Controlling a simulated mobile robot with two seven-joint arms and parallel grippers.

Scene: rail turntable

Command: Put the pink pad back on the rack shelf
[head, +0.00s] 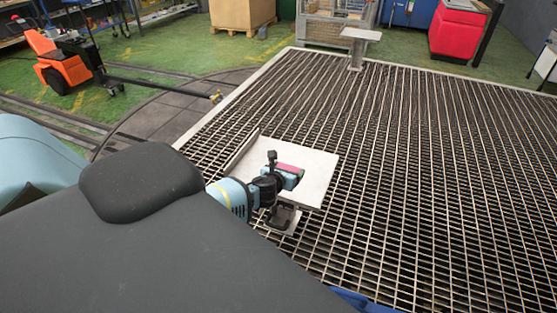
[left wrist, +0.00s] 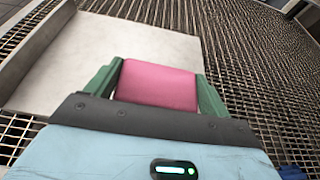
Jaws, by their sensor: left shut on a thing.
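The pink pad (head: 291,169) is a small block; in the left wrist view (left wrist: 157,85) it fills the gap between green fingers. My left gripper (head: 286,178) is shut on it, with one finger on each side. The pad is over or in front of a pale flat shelf plate (head: 318,167) with a raised strip along its left side. The plate also fills the upper left of the left wrist view (left wrist: 110,45). I cannot tell whether the pad touches the plate. My right gripper is not in view.
A metal grating (head: 430,150) spreads around the plate and is mostly clear. A small pale stand (head: 360,36) rises at its far edge. Farther back are a cardboard box (head: 240,12), a red bin (head: 456,32) and an orange machine (head: 58,60) on green floor.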

